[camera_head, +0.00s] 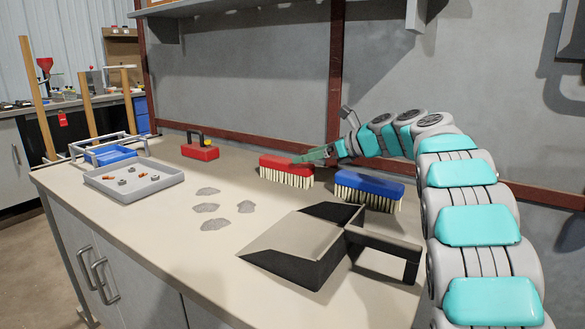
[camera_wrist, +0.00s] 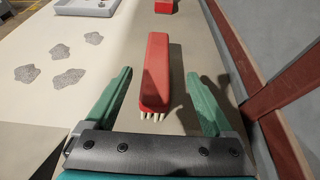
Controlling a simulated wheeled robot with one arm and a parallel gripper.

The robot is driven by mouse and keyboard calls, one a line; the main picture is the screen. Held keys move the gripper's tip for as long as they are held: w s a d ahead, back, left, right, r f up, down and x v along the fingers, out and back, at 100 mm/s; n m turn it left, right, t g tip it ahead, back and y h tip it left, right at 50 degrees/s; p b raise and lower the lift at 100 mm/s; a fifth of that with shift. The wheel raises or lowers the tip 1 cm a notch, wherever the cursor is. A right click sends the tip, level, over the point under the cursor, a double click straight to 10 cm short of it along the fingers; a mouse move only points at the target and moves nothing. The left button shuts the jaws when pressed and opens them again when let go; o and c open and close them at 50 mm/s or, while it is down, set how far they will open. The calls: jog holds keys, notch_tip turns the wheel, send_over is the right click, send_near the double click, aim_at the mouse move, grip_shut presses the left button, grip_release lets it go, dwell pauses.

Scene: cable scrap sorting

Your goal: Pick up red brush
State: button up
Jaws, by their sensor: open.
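The red brush (camera_head: 287,169) lies bristles down on the bench near the back wall, left of the blue brush (camera_head: 369,187). In the wrist view, the red brush (camera_wrist: 155,75) runs lengthwise away from me, its near end with pale bristles between my fingers. My gripper (camera_head: 314,156) is at the right end of the red brush. In the wrist view, my gripper (camera_wrist: 165,88) is open, with one green finger on each side of the brush and a gap on both sides. The exact height of the fingers over the bench is hard to tell.
A dustpan (camera_head: 298,243) lies in front of the brushes. Several grey scrap piles (camera_head: 205,208) lie left of it. A grey tray (camera_head: 134,182) with small parts, a blue bin (camera_head: 110,155) and a red box (camera_head: 200,151) stand farther left. The wall (camera_wrist: 285,90) is close on the right.

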aim_at(288, 160)
jog(key=shift+s+x, duration=0.15)
jog(key=shift+x, duration=1.8)
jog(key=shift+s+x, duration=0.1)
jog(key=shift+x, duration=1.8)
jog(key=shift+a+f, duration=0.1)
jog(key=shift+f, duration=0.1)
grip_shut()
